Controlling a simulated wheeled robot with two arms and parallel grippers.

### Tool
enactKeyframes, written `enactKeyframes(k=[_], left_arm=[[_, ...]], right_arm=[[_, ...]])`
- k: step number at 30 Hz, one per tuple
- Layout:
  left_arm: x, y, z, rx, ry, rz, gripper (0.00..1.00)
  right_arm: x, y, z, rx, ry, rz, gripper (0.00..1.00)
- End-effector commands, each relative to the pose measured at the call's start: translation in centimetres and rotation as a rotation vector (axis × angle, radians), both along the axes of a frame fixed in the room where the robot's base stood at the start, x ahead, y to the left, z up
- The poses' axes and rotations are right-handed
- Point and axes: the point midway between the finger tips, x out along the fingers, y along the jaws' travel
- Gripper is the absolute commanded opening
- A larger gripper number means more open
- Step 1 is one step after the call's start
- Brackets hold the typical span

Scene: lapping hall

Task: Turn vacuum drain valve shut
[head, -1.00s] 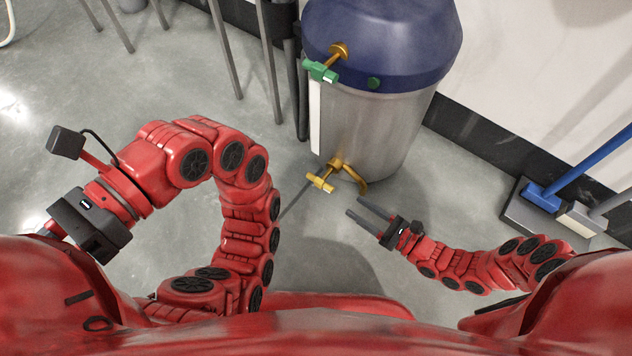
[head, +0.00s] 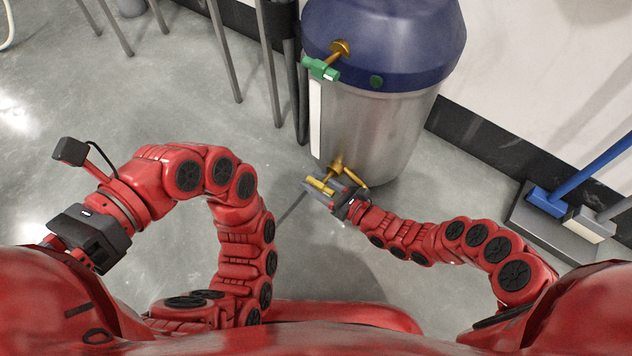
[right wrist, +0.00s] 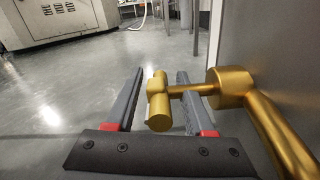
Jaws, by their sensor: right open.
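The steel tank (head: 375,140) has a blue top. Low on its front is a brass valve with a yellow bar handle (head: 319,185), which also shows in the right wrist view (right wrist: 158,105). My right gripper (head: 322,187) is open at this handle. In the right wrist view, its two fingers (right wrist: 160,73) lie on either side of the bar, with gaps showing on both sides. The valve's stem crosses above the right-hand finger to a round brass hub (right wrist: 228,88). My left gripper (head: 90,238) is at the left, away from the tank; its fingers are not clear.
A second valve with a green handle (head: 321,69) is higher on the tank. A bent brass spout (head: 355,178) is close beside my right gripper. Grey posts (head: 268,80) stand left of the tank. A blue-handled tool (head: 545,198) stands at the right. Open floor lies left.

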Motion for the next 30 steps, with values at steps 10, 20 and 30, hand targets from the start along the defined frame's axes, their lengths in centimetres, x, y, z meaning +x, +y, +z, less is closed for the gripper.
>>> enactKeyframes(k=[10,20,30], left_arm=[[0.00,0.01,-0.01,0.000,-0.001,-0.001,0.50],[0.00,0.01,-0.02,0.000,-0.001,-0.001,0.50],[0.00,0.01,-0.01,0.000,-0.001,-0.001,0.50]], right_arm=[[-0.01,-0.04,0.00,-0.001,0.000,0.000,0.08],[0.02,-0.04,-0.01,0.004,-0.003,-0.001,0.00],[0.06,-0.15,0.12,0.050,-0.038,-0.001,0.00]])
